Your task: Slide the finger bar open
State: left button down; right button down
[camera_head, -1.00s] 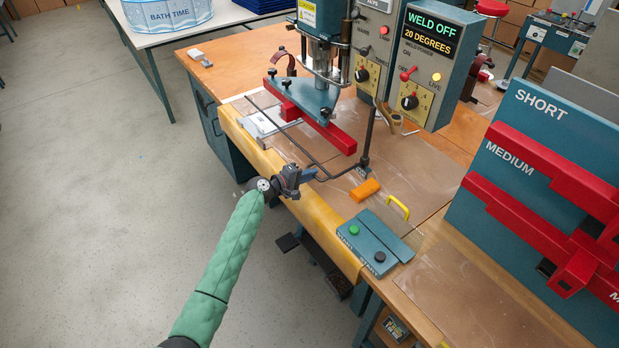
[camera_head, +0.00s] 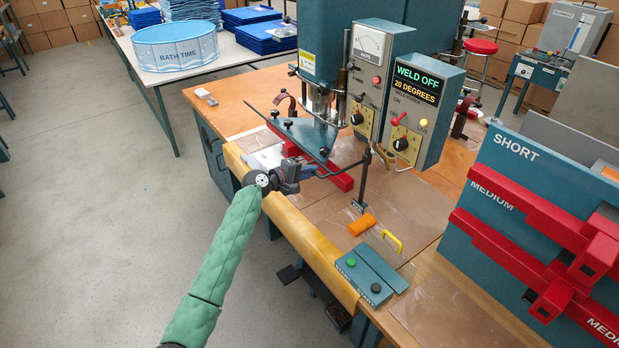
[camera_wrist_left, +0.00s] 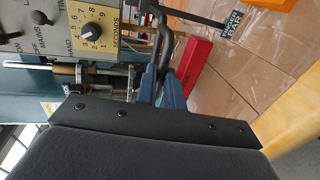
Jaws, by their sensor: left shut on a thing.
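The finger bar (camera_head: 345,172) is a thin dark metal bar that runs across the front of the welder to an upright post. Its post base (camera_head: 358,206) stands on the brown worktop. My left gripper (camera_head: 309,172) is shut on the bar near its bend, in front of the red welding bar. In the left wrist view the blue fingers (camera_wrist_left: 163,85) close around the dark bar, and a "FINGER BAR" label (camera_wrist_left: 232,25) shows beyond them. Part of the bar is hidden behind the gripper and beside the welder's plate. My right gripper is not in view.
The red welding bar (camera_head: 342,182) and teal plate (camera_head: 300,138) are close behind my gripper. An orange block (camera_head: 362,225) and a button box (camera_head: 366,277) lie to the right. A yellow padded edge (camera_head: 315,240) lines the front.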

pick_arm(q)
jog(key=shift+r, duration=0.4)
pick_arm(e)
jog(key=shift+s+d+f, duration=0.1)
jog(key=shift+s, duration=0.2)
pick_arm(q)
jog(key=c, duration=1.5)
grip_release()
jog(key=shift+a, duration=0.1)
